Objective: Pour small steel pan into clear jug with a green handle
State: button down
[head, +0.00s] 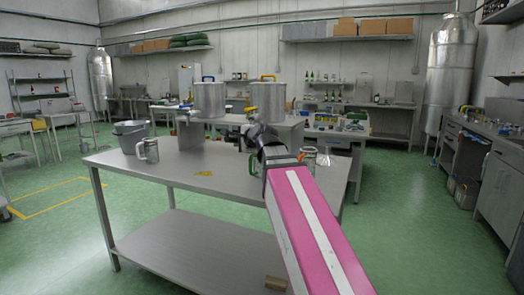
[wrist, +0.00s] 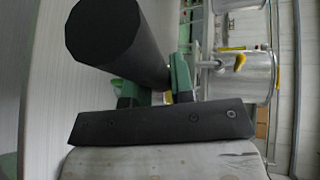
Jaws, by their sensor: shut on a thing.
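My gripper (wrist: 155,88) has green fingertips and is shut on a thick dark handle (wrist: 105,35), which I take to be the small steel pan's. The pan's body cannot be made out in either view. In the head view my gripper (head: 258,132) is over the right part of the steel table, largely hidden by my pink and white arm. A small shiny jug-like vessel (head: 150,150) with a side handle stands upright at the table's left; its handle colour is too small to tell. Another small clear or shiny vessel (head: 310,156) is partly hidden right of my arm.
The steel table (head: 190,172) has clear room in its middle and front left. A grey bucket (head: 130,134) stands near its left back edge. Two steel tanks with taps (head: 210,100) (head: 267,103) stand behind. A lower shelf (head: 190,245) spans the table legs.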

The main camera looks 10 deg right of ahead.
jog(key=shift+w+r, duration=0.1)
jog(key=shift+w+d+r+m+g, duration=0.4)
jog(key=shift+w+d+r+m, duration=0.15)
jog(key=shift+w, duration=0.2)
jog(key=shift+w+d+r+m+g+y, duration=0.3)
jog(key=shift+w+d+r+m+g, duration=0.45)
jog(key=shift+w+r, duration=0.3)
jog(key=w+d+r+m+g+y+p, duration=0.1)
jog(key=w+d+r+m+g, duration=0.1)
jog(key=w+d+r, duration=0.1)
jog(key=shift+w+r, duration=0.35)
jog(key=shift+w, duration=0.35)
jog(key=shift+d+g, duration=0.1)
jog(key=shift+g, duration=0.15)
